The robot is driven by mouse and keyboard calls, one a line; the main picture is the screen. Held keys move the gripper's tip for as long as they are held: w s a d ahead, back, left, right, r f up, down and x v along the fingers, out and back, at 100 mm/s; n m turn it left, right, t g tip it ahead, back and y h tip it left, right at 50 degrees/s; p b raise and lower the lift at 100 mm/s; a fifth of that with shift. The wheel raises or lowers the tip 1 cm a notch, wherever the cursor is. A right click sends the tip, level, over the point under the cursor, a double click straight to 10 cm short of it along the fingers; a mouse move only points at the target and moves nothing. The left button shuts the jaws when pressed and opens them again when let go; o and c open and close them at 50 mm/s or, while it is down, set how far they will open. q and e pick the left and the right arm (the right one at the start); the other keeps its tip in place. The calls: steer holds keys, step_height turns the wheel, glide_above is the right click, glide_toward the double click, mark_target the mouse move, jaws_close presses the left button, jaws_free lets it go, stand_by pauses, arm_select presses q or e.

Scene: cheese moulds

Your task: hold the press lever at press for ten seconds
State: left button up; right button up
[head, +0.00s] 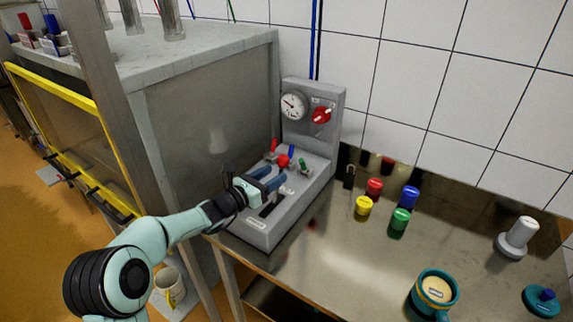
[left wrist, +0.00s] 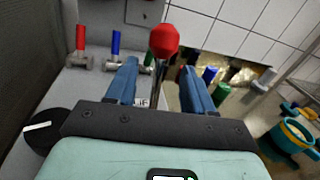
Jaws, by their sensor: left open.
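The press lever is a metal rod with a red ball knob (head: 283,160) on top, standing on the grey control box (head: 262,228). In the left wrist view the red knob (left wrist: 163,41) stands above the rod (left wrist: 156,82). My left gripper (head: 271,178) is over the box beside the lever, its blue fingers apart. In the left wrist view the rod stands between the open fingers (left wrist: 160,80), with gaps showing beside it. The lever's foot and most position labels are hidden or too small to read. My right gripper is not in view.
The box carries small red, blue and green valves, a gauge (head: 293,106) and a red dial (head: 321,115). To the right, several coloured lidded pots, including a red one (head: 374,187), and a teal mug (head: 433,292) stand on the metal counter. A tall grey cabinet (head: 208,125) is at left.

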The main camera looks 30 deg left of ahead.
mark_target(280, 171)
arm_select(q)
steer(key=p+x, duration=0.1)
steer(key=x, duration=0.5)
steer(key=shift+w, duration=0.1)
